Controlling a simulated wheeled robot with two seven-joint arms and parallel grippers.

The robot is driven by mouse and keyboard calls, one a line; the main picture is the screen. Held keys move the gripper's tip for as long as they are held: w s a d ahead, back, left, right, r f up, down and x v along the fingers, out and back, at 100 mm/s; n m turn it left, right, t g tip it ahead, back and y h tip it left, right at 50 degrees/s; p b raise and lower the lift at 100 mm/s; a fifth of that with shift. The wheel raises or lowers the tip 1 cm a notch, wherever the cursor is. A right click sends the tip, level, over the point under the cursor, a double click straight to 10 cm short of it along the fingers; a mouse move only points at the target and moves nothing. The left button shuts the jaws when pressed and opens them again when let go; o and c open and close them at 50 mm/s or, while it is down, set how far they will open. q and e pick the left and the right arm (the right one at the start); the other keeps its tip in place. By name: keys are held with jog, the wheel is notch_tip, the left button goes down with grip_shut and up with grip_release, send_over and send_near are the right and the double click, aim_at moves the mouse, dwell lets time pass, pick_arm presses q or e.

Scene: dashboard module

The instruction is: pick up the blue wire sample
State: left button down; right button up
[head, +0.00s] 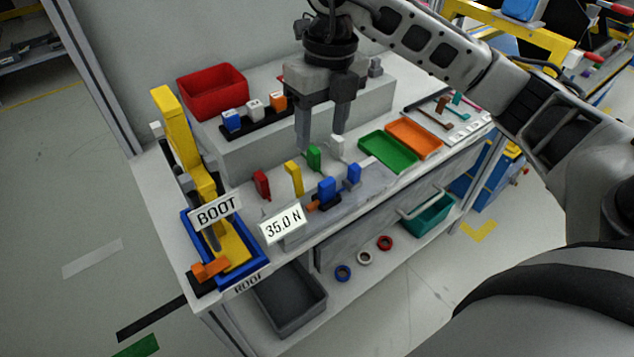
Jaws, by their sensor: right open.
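Several small upright coloured pieces stand on the grey block on the bench. Two are blue: one blue piece (353,174) is at the right, and another blue piece (327,189) sits at the front in a dark holder with an orange part. I cannot tell for certain which is the blue wire sample. My right gripper (322,136) is open and empty, fingers pointing down. In the picture its fingertips are just above the green piece (314,157) and white piece (337,146), behind the blue ones. My left gripper is not in view.
A red piece (262,184) and yellow piece (293,178) stand left of the blue ones. The "35.0 N" sign (282,225) is in front. A green tray (388,151) and orange tray (414,138) lie right. A yellow-and-blue "BOOT" fixture (240,262) stands left.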

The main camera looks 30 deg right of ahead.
jog(key=d+h, duration=0.1)
jog(key=d, duration=0.1)
jog(key=b, duration=0.1)
send_over(327, 182)
jog(key=shift+m, duration=0.3)
jog(key=f, duration=0.8)
jog(key=shift+d+f, duration=0.15)
jog(key=shift+d, duration=0.15)
jog(key=shift+f, duration=0.9)
jog(key=f, duration=0.4)
jog(key=shift+a+f+p, duration=0.25)
jog(key=shift+f+p, duration=0.05)
jog(key=shift+f, duration=0.05)
jog(key=c, duration=1.2)
